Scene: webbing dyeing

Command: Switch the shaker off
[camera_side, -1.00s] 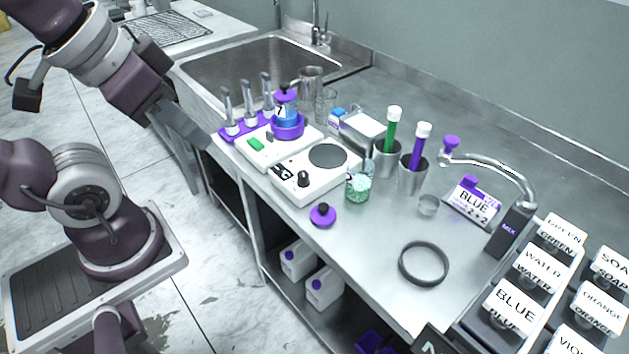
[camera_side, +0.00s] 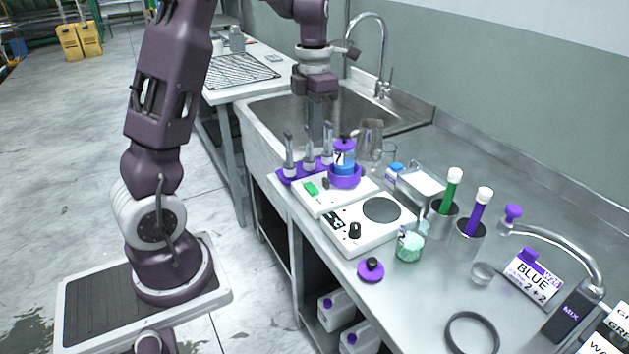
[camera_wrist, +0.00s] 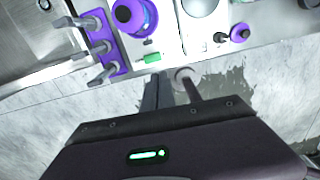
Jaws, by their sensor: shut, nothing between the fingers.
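The shaker (camera_side: 335,199) is a low white box on the steel counter. It carries a purple holder with a blue-filled flask (camera_side: 344,158) marked 7. A green switch (camera_side: 311,188) sits on its front left, with a small dark part beside it. The green switch also shows in the wrist view (camera_wrist: 152,58), and its pressed position is too small to tell. My gripper (camera_side: 317,142) is shut and empty. It points down behind the purple rack in the side view, apart from the switch; its tips are partly hidden there.
The purple rack (camera_side: 290,178) with upright metal-coloured pieces stands close left of the shaker. A white hotplate (camera_side: 346,243) with a black knob is on its right. Beakers and cylinders with green and purple tubes stand farther right. The sink (camera_side: 262,112) lies behind.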

